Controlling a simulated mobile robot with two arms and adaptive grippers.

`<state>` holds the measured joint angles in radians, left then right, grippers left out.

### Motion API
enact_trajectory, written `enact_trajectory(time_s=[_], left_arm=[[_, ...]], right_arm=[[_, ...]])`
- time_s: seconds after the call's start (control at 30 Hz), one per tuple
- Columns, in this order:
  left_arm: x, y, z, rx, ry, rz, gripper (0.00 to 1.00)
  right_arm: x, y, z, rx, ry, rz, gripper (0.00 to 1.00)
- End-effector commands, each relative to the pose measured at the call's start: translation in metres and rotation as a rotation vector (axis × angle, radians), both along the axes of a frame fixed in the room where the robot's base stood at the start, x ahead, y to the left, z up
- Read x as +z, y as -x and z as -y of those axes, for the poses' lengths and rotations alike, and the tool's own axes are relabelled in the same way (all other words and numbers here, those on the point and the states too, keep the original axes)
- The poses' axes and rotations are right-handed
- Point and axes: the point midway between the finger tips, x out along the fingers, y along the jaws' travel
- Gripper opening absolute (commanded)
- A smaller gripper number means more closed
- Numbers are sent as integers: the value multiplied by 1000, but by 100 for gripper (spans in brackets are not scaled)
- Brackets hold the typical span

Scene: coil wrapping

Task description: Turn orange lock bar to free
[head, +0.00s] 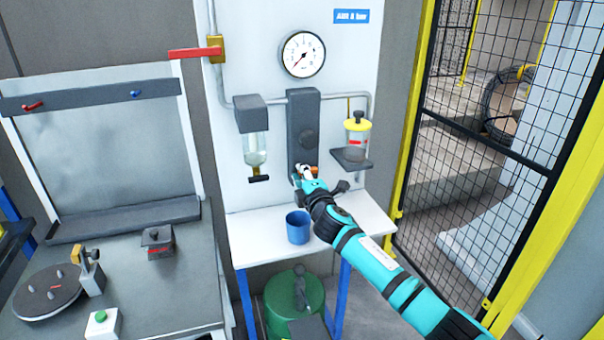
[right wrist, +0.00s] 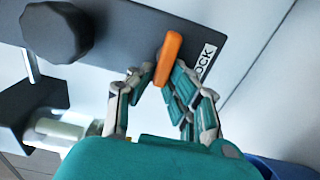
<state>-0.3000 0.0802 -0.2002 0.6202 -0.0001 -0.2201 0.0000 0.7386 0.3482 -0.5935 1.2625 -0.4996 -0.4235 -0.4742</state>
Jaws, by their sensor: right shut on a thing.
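The orange lock bar (right wrist: 168,58) sits on the dark grey panel (right wrist: 125,40), beside a white label whose visible letters read "OCK". In the right wrist view my right gripper (right wrist: 160,82) has its fingers closed on the bar's lower part. In the head view the right gripper (head: 308,173) is at the lower end of the grey panel (head: 303,105), and only a small bit of orange shows there. My left gripper is not in view.
A round dark knob (right wrist: 57,32) is above the bar on the panel. A glass bowl (head: 255,150) hangs left and a yellow-topped jar (head: 356,138) stands right. A blue cup (head: 298,227) is on the white shelf (head: 262,245) below. A mesh fence (head: 480,150) is at the right.

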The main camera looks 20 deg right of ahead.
Motion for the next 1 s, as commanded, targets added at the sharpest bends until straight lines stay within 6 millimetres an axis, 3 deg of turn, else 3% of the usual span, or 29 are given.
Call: enact_trajectory(time_s=[0.43,0.47,0.63,1.0], left_arm=[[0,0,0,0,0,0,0],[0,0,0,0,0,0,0],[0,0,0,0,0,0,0],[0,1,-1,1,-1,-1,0]], right_arm=[[-4,1,0,0,14,-5,0],[-4,1,0,0,14,-5,15],[-3,0,0,0,12,-4,37],[-1,7,0,1,10,-1,37]])
